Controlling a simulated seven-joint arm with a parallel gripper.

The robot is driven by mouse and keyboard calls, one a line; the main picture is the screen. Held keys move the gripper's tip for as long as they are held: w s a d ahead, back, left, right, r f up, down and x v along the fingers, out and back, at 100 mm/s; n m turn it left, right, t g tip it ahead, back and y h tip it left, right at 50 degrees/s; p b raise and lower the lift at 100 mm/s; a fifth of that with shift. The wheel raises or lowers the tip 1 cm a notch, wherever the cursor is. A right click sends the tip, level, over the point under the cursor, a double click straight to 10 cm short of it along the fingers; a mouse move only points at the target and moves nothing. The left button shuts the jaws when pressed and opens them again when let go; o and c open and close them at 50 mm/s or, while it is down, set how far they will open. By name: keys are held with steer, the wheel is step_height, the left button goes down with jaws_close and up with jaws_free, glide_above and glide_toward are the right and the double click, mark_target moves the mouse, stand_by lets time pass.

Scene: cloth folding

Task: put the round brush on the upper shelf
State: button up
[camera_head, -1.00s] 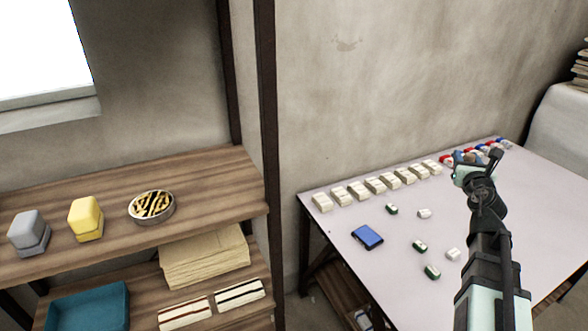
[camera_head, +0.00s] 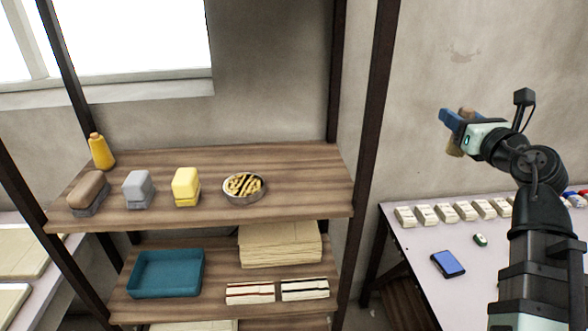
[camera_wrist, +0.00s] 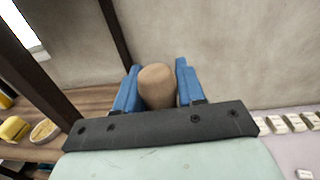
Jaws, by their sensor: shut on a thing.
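My gripper (camera_head: 452,124) is up at the right of the head view, above the white table and to the right of the shelf rack. Its blue fingers are shut on the round brush (camera_head: 455,148), a tan, wood-coloured piece with a rounded end. In the wrist view the brush (camera_wrist: 157,84) shows end-on between the two fingers; the rest of it is hidden. The upper shelf (camera_head: 310,185) is a brown wooden board at the left, with bare wood at its right end and along its front. The brush is apart from it.
On the upper shelf stand an orange bottle (camera_head: 101,152), a brown brush (camera_head: 88,193), grey (camera_head: 138,189) and yellow (camera_head: 186,187) blocks, and a round tin (camera_head: 244,188). A dark upright post (camera_head: 372,150) stands between my gripper and the shelf. A teal tray (camera_head: 167,274) lies below.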

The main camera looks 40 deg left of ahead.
steer(key=s+a+r+n+g+y, duration=0.25)
steer(key=s+a+r, duration=0.3)
steer(key=s, duration=0.45)
steer(key=s+a+r+n+g+y, duration=0.1)
steer(key=s+a+r+n+g, duration=0.1)
steer(key=s+a+r+g, duration=0.5)
steer(key=s+a+f+n+g+y, duration=0.1)
steer(key=s+a+f+n+g, duration=0.15)
steer(key=s+a+f, duration=0.45)
steer(key=s+a+f+n+g, duration=0.25)
steer(key=s+a+f, duration=0.3)
steer(key=a, duration=0.35)
steer(key=w+a+f+m+t, duration=0.1)
steer(key=w+f, duration=0.3)
steer(key=w, duration=0.2)
steer(key=w+f+t, duration=0.2)
steer(key=w+f, duration=0.2)
steer(key=w, duration=0.2)
steer(key=shift+g, duration=0.25)
steer(key=shift+a+f, duration=0.15)
steer(key=shift+f, duration=3.7)
steer(key=shift+f, duration=0.1)
steer(key=o, duration=1.1)
steer(key=shift+o, duration=0.2)
